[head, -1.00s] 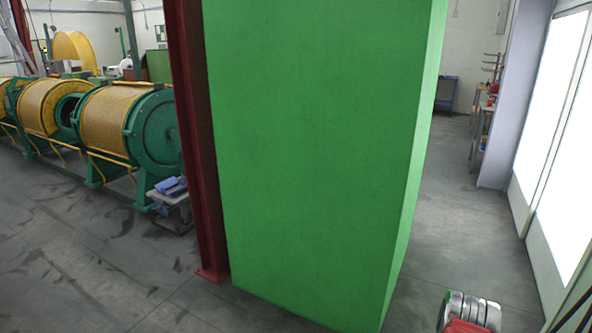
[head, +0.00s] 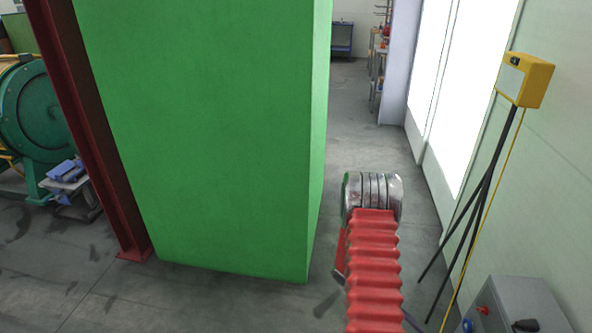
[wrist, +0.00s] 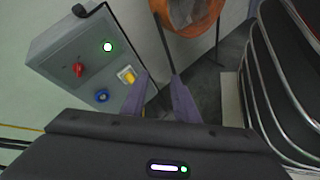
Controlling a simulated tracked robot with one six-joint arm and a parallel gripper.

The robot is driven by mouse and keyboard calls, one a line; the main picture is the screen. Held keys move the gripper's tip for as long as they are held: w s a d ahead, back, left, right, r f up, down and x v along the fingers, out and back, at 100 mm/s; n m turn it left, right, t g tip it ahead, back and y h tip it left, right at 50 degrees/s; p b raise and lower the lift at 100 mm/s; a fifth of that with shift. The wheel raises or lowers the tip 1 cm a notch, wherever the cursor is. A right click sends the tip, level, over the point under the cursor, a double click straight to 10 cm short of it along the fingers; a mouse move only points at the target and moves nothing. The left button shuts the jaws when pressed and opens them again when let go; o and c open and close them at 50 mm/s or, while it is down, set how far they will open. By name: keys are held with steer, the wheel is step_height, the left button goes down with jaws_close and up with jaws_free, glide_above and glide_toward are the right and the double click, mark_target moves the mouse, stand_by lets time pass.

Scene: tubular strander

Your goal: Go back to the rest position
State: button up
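My gripper (wrist: 160,80) shows in the wrist view with two purple fingers apart and nothing between them. It is open. The box also shows at the lower right of the head view (head: 528,305). My fingers cannot be made out clearly there.
A tall green cabinet (head: 205,130) and a red column (head: 85,120) stand left of centre in the head view. A yellow box on a stand (head: 530,82) is by the right wall. An orange round thing (wrist: 187,14) shows in the wrist view. Floor is clear behind the cabinet's right side.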

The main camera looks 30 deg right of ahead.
steer(key=w+a+r+t+y, duration=0.1)
steer(key=w+a+r+t, duration=0.25)
steer(key=a+r, duration=0.35)
steer(key=w+a+r+m+t+y, duration=0.1)
steer(key=w+a+r+t, duration=0.1)
steer(key=w+a+r, duration=0.4)
steer(key=w+a+r+t+y, duration=0.1)
steer(key=w+a+r+t, duration=0.15)
steer(key=a+r, duration=0.6)
steer(key=s+a+r+n+t+y, duration=0.1)
steer(key=s+a+r+n+t, duration=0.1)
steer(key=a+r+t, duration=0.7)
steer(key=s+a+r, duration=0.1)
steer(key=a+r, duration=0.7)
steer(key=shift+a, duration=0.35)
steer(key=shift+s, duration=0.1)
